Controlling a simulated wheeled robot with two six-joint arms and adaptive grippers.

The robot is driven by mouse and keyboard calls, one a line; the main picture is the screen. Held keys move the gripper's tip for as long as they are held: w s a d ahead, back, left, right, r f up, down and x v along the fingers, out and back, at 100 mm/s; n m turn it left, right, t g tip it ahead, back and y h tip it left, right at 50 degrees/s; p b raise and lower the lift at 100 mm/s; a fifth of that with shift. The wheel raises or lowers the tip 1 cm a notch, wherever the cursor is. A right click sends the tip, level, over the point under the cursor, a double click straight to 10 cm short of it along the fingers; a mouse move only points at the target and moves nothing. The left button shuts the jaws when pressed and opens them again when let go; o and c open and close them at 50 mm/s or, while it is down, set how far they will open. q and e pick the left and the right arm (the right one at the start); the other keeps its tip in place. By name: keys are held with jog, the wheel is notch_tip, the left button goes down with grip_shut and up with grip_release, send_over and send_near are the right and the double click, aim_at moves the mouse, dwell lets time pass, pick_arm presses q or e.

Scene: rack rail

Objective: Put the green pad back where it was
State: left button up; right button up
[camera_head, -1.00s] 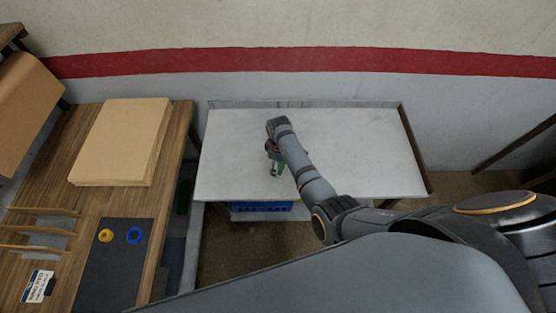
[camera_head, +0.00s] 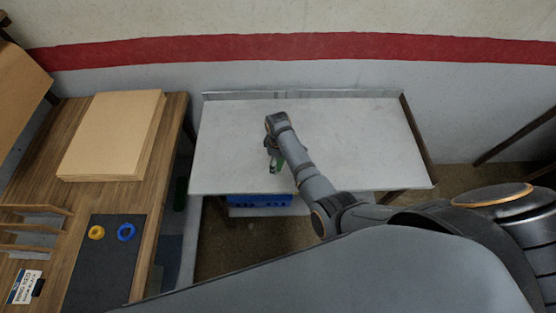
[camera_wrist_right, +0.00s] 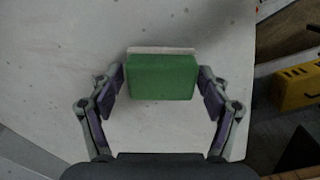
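The green pad (camera_wrist_right: 162,78), a block with a pale layer along its far edge, sits between the fingertips of my right gripper (camera_wrist_right: 162,85) in the right wrist view. Both fingertips appear to meet its sides, so the gripper looks shut on it. In the head view my right gripper (camera_head: 273,160) is over the front part of the white table (camera_head: 350,140), and a bit of green shows beside it. I cannot tell whether the pad touches the table. My left gripper is not in view.
A wooden bench (camera_head: 60,190) stands at the left with a cardboard stack (camera_head: 115,135), a dark mat (camera_head: 100,270), yellow ring (camera_head: 96,233), blue ring (camera_head: 126,232) and wooden rack (camera_head: 35,225). A blue crate (camera_head: 260,201) is under the white table. The table's right side is clear.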

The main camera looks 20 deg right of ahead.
jog(key=shift+o, duration=0.2)
jog(key=shift+r, duration=0.4)
notch_tip(320, 180, up, 7)
jog(key=p, duration=0.7)
jog(key=shift+f+p, duration=0.15)
jog(key=shift+p, duration=0.25)
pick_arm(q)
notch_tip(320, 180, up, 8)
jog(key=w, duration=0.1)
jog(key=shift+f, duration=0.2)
pick_arm(e)
jog(key=shift+r, duration=2.45)
